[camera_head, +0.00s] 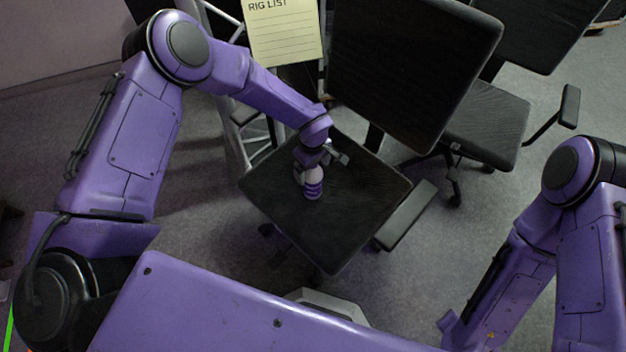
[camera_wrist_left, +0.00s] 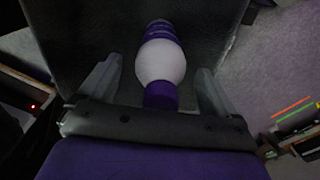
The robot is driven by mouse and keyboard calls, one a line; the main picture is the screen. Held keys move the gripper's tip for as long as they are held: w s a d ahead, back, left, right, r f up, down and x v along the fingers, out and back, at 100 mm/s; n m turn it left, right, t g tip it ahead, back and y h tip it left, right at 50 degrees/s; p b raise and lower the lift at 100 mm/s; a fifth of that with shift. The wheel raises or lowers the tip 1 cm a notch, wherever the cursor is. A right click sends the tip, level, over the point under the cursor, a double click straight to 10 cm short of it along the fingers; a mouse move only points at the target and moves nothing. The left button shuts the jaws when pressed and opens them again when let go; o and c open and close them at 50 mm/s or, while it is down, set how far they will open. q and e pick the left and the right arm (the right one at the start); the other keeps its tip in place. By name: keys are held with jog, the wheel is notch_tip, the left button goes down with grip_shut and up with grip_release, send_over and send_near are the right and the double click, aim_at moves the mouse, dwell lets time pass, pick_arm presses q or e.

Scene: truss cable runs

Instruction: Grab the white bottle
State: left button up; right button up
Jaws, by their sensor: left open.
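The white bottle (camera_head: 313,175) has purple bands and rests on the black seat of a chair (camera_head: 352,215). In the left wrist view the bottle (camera_wrist_left: 161,62) shows its white rounded middle, a banded purple end at the far side and a purple end at the near side. My left gripper (camera_head: 321,163) is open above the seat at the bottle. In the wrist view its two fingers (camera_wrist_left: 160,70) stand on either side of the bottle, with a gap on each side. The right gripper is not in view; only part of that arm shows.
The chair's black backrest (camera_head: 415,70) rises behind the seat, with an armrest (camera_head: 406,214) at its right. Another black chair (camera_head: 487,122) stands further right. A yellow rig list (camera_head: 284,38) hangs near a pale metal truss (camera_head: 233,150). Carpet lies open around the chair.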

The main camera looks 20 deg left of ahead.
pick_arm(q)
grip_shut()
